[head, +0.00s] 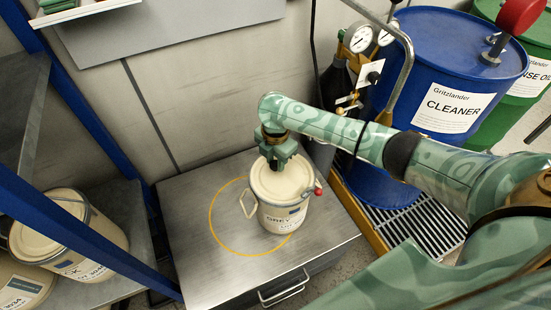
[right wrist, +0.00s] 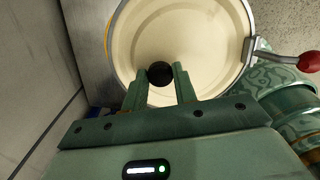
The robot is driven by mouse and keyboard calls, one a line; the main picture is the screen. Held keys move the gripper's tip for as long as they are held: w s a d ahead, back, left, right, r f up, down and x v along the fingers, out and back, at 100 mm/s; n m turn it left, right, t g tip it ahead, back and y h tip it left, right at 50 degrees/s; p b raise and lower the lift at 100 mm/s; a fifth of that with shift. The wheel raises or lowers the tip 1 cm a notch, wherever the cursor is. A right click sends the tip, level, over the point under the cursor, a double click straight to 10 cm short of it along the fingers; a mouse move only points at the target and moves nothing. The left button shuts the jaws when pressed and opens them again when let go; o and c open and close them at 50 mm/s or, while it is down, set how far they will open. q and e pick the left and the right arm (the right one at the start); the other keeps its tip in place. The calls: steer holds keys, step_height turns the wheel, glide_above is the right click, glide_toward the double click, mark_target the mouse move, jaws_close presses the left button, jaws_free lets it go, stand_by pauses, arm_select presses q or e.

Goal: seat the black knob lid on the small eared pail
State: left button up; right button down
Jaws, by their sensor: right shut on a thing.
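The small cream pail (head: 284,216) stands upright on the metal cabinet top in the head view, over the right part of a yellow ring. It has a pale ear or handle (head: 249,204) on its left and a red-tipped lever (head: 318,188) on its right. A cream lid (head: 290,180) shows at the pail's top; its black knob (right wrist: 160,72) shows in the right wrist view. My right gripper (right wrist: 160,84) is shut on this knob from above. I cannot tell whether the lid sits flush all round. My left gripper is not in view.
The metal cabinet top (head: 190,270) is clear left of the pail. A shelf with cream pails (head: 66,230) stands at the left behind a blue post. Blue (head: 440,80) and green (head: 525,50) drums and pressure gauges (head: 361,38) stand at the right.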

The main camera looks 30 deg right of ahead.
mark_target(275, 163)
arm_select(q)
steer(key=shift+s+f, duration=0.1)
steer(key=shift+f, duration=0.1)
arm_select(e)
steer(key=shift+f, duration=0.45)
steer(key=c, duration=1.4)
jaws_free()
